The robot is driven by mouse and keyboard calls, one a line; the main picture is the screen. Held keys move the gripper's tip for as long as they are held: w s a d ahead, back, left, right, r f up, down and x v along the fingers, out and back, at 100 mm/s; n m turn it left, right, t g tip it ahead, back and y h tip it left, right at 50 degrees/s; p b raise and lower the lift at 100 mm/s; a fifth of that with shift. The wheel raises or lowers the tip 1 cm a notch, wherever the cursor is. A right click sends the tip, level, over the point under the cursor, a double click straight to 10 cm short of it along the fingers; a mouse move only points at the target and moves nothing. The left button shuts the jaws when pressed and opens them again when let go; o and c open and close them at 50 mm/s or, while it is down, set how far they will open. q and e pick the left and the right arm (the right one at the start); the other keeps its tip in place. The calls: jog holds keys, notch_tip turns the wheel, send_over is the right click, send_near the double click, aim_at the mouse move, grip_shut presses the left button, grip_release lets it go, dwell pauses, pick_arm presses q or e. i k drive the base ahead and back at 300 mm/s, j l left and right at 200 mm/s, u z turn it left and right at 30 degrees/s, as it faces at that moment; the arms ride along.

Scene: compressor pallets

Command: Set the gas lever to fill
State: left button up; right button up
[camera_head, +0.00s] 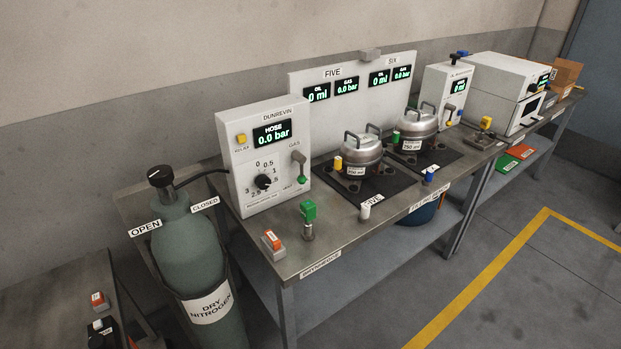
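The gas lever (298,160) is on the right side of the front of the white DUNREVIN box (240,175), under the word GAS. It is a grey lever hanging down, with a green piece at its lower end. The small lettering below it is too small to read for sure, so I cannot tell which setting it is at. The box's display (273,134) reads HOSE 0.0 bar. A black dial (263,182) and a yellow RELIEF button (241,139) are on the same face. Neither of my grippers is in view.
A green nitrogen cylinder (188,250) with a black valve knob (161,176) stands left of the bench (345,240). A green fitting (309,211) and an orange-topped block (272,241) are in front of the box. Two metal pots (357,158) (414,131) stand to its right. The floor in front is clear.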

aim_at(301, 158)
jog(key=i+l, duration=0.15)
jog(key=l, duration=0.2)
jog(key=i+l, duration=0.15)
jog(key=l, duration=0.15)
jog(key=i+l, duration=0.1)
jog(key=l, duration=0.25)
jog(key=i+l+u, duration=0.1)
jog(key=l, duration=0.25)
jog(key=i+l, duration=0.2)
jog(key=l, duration=0.1)
